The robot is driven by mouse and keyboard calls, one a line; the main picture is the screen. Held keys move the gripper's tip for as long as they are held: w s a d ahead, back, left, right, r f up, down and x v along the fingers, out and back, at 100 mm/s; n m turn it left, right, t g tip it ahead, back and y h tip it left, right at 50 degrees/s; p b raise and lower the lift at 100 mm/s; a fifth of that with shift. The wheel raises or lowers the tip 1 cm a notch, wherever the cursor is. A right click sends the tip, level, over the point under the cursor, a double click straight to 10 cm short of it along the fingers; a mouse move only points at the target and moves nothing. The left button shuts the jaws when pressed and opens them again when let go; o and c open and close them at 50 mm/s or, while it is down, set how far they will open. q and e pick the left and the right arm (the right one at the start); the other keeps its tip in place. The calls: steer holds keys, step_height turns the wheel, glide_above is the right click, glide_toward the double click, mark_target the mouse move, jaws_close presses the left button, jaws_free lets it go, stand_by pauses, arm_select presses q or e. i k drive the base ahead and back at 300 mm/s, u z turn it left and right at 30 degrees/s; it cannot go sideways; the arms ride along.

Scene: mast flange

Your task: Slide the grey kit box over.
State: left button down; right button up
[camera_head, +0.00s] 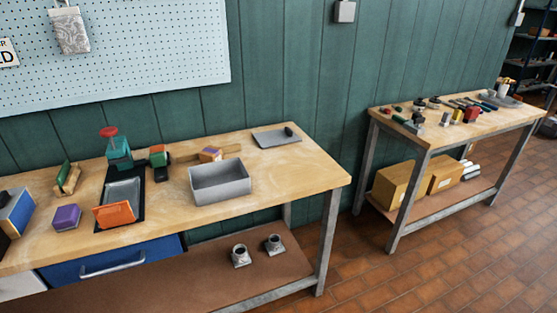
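The grey kit box (220,190) is an open-topped rectangular box. It stands upright on the wooden workbench (290,175), right of the middle of the bench top and near its front edge. Its inside looks empty from here, though part of its floor is hidden by the front wall. Neither of my grippers shows in the head view, and nothing touches the box from the front.
A black mat (132,172) with a grey tray and an orange piece (114,214) lies left of the box. A flat grey tray (277,138) lies at the back right. The bench's right end is clear. A second bench (450,132) stands apart, farther right.

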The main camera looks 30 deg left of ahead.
mark_target(216, 182)
steer(key=u, duration=0.15)
steer(key=i, duration=0.9)
steer(key=u, duration=0.5)
